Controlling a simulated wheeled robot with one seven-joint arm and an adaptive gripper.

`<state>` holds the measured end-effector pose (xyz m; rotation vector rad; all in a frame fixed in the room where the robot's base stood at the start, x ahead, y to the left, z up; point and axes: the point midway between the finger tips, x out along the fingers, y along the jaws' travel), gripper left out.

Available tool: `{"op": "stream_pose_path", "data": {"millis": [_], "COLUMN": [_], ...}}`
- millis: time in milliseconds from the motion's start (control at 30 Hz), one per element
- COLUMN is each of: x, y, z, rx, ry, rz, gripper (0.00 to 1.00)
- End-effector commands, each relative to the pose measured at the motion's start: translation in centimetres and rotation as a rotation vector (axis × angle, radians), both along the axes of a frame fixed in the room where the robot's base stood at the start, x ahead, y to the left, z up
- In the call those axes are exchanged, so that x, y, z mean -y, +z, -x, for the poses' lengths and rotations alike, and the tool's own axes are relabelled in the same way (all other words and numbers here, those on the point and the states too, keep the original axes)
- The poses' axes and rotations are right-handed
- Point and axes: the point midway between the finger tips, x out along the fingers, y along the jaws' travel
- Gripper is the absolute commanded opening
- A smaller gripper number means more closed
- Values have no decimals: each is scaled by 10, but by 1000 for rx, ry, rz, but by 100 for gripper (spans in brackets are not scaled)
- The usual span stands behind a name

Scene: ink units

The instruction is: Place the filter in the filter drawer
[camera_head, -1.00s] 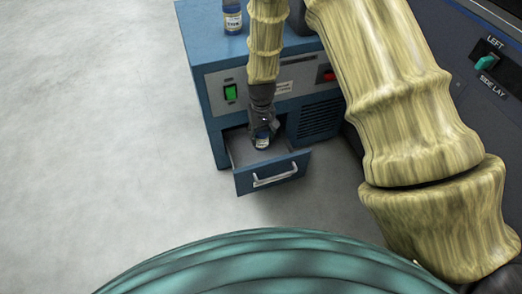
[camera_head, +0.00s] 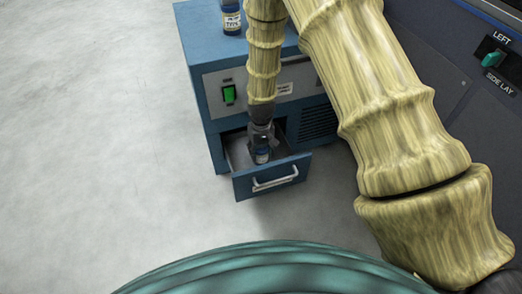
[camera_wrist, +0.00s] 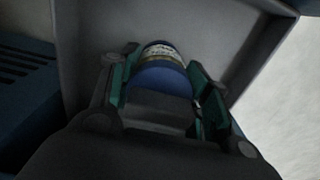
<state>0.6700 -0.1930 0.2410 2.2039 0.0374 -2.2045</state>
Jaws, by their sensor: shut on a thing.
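The filter (camera_head: 262,155) is a small blue cylinder with a pale label. My gripper (camera_head: 262,133) is shut on it from above, and the filter is inside the open filter drawer (camera_head: 270,182). In the wrist view the filter (camera_wrist: 162,78) sits between the green-padded fingers of my gripper (camera_wrist: 165,88), with the grey drawer interior (camera_wrist: 215,30) around it. Whether the filter touches the drawer floor cannot be told. Its lower part is hidden in the wrist view.
The blue cabinet (camera_head: 207,105) holds the drawer and has a green switch (camera_head: 229,95). A similar labelled bottle (camera_head: 231,18) stands on its top. A dark machine panel (camera_head: 460,75) stands at the right. The pale floor (camera_head: 100,130) at the left is clear.

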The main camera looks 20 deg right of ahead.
Motion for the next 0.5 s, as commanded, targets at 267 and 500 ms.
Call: {"op": "stream_pose_path", "data": {"millis": [267,500], "x": [0,0], "y": [0,0], "z": [0,0], "rx": [0,0], "ry": [0,0], "rz": [0,0], "gripper": [69,69]}}
